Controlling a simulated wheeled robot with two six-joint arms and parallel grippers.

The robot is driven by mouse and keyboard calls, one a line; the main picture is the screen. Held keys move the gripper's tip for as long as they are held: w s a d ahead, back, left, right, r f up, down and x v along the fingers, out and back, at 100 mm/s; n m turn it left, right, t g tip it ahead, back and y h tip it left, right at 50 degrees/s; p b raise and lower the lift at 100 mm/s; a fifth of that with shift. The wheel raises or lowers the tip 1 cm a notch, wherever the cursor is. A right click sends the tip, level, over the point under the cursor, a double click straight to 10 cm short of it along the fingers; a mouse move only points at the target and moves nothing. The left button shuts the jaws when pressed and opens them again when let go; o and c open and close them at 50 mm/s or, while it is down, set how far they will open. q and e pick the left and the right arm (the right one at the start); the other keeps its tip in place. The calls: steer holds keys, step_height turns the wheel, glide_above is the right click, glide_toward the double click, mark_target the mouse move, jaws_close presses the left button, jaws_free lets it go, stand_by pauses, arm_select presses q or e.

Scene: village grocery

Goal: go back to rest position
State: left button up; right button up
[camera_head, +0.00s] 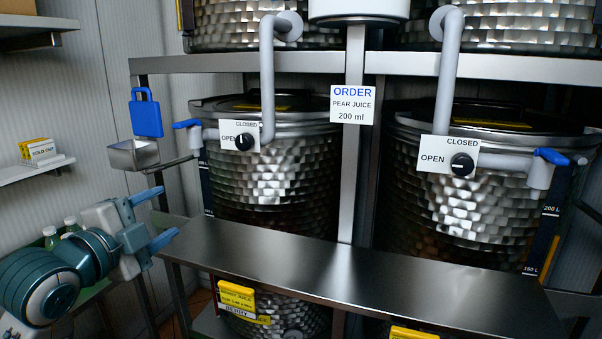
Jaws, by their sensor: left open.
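My left gripper (154,218) is at the left of the head view. Its two blue fingers are apart, point to the right, and have nothing between them. My right gripper is not in the view.
Two steel tanks (275,170) (460,205) with blue-levered taps stand behind the shelf. An order sign (352,104) reads pear juice 200 ml. The steel shelf top is bare. A small white wall shelf (30,170) is at far left.

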arm_select(q)
steer(key=s+a+f+n+g+y, duration=0.1)
steer(key=s+f+n+g, duration=0.15)
steer(key=f, duration=0.65)
steer(key=s+f+n+g+y, duration=0.2)
steer(key=f+n, duration=0.2)
steer(key=f, duration=0.5)
steer(key=s+a+f+n+g+y, duration=0.1)
steer(key=s+f+n+g, duration=0.15)
steer(key=f, duration=0.65)
steer(key=s+a+f+n+g+y, duration=0.2)
steer(key=s+f+n+g, duration=0.5)
steer(key=s+f, duration=1.25)
steer(key=s+a+f+n+b, duration=0.1)
steer(key=s+f, duration=0.1)
steer(key=f, duration=1.5)
steer(key=s+a+f+n, duration=0.1)
steer(key=s+a+f, duration=0.1)
steer(key=f, duration=1.4)
steer(key=s+f+g+b, duration=0.1)
steer(key=s+f, duration=1.6)
steer(key=f, duration=0.1)
steer(key=shift+a, duration=0.3)
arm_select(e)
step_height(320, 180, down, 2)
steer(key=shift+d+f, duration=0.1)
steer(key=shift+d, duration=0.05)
